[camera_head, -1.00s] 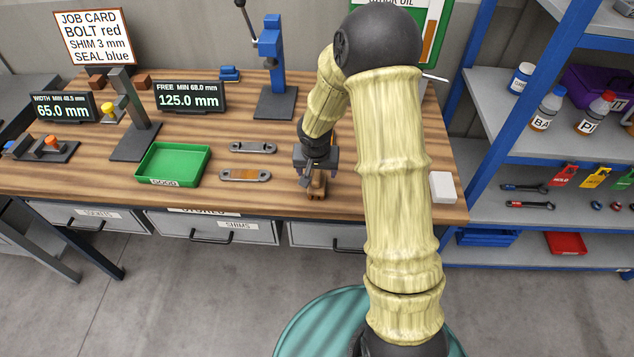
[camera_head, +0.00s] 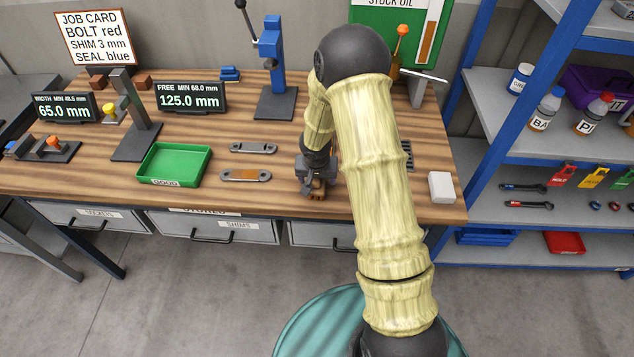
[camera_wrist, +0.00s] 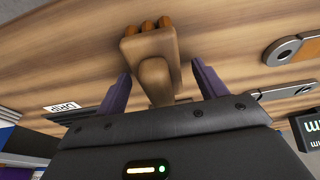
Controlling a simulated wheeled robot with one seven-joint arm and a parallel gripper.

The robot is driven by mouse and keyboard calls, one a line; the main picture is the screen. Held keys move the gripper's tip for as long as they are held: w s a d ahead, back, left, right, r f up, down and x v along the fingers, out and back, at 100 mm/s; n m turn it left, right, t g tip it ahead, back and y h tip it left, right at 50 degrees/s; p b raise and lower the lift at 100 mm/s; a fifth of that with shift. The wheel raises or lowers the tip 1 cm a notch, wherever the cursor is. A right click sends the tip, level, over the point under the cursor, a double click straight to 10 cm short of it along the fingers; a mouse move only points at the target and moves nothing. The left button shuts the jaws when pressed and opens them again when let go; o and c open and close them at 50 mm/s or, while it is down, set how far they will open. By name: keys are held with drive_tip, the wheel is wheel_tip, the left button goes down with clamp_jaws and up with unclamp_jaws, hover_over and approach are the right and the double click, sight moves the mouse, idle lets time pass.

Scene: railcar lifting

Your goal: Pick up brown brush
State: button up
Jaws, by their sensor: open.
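The brown brush (camera_head: 318,193) lies on the wooden workbench near its front edge, mostly hidden by my gripper in the head view. In the wrist view the brush (camera_wrist: 153,55) shows a tan wooden body with a rounded handle and several orange-brown tufts at its far end. My gripper (camera_head: 316,184) is right over the brush. In the wrist view its two purple fingers (camera_wrist: 160,83) are apart, one on each side of the brush handle, with gaps visible between fingers and handle.
A green tray (camera_head: 173,165) and two grey link plates (camera_head: 245,175) lie left of my gripper. A blue press (camera_head: 271,65) stands behind. A white block (camera_head: 441,187) sits at the right end of the bench. Shelves (camera_head: 540,150) stand to the right.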

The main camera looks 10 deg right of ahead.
idle(0.4)
drive_tip(key=c, duration=1.2)
wheel_tip(320, 180, up, 10)
drive_tip(key=shift+r, duration=0.1)
drive_tip(key=shift+c, duration=0.2)
drive_tip(key=shift+o, duration=1.4)
